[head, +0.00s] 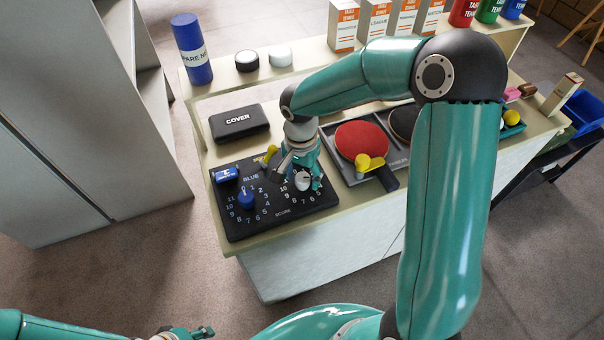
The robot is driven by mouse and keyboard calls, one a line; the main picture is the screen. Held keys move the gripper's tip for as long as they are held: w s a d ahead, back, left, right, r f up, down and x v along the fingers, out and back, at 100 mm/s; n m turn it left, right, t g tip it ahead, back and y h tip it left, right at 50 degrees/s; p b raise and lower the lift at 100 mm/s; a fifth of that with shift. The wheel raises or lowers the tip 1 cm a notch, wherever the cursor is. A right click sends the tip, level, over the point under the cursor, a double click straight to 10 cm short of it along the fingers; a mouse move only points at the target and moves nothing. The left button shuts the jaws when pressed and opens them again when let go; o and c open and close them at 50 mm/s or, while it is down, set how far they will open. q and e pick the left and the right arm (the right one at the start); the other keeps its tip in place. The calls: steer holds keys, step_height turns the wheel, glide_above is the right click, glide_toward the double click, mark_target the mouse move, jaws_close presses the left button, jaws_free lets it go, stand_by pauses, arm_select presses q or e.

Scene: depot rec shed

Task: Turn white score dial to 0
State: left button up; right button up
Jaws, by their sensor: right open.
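The black score board (237,228) lies on the table, with number rings around a blue dial (246,198) on its left and a white dial (302,181) on its right. My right gripper (299,174) is open at the white dial, reaching down from above with its fingers around or close beside it. I cannot tell whether they touch it. The gripper hides part of the white ring's numbers, and the dial's pointer is too small to read. My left gripper (196,332) is low at the bottom left, away from the table; its jaws are too small to judge.
A black COVER case (239,122) lies behind the board, and a blue block (226,174) sits at its upper left. A blue tube (191,48) and several boxes stand on the back shelf.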

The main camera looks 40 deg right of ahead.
steer(key=c, duration=1.1)
steer(key=shift+c, duration=0.2)
steer(key=shift+n, duration=0.3)
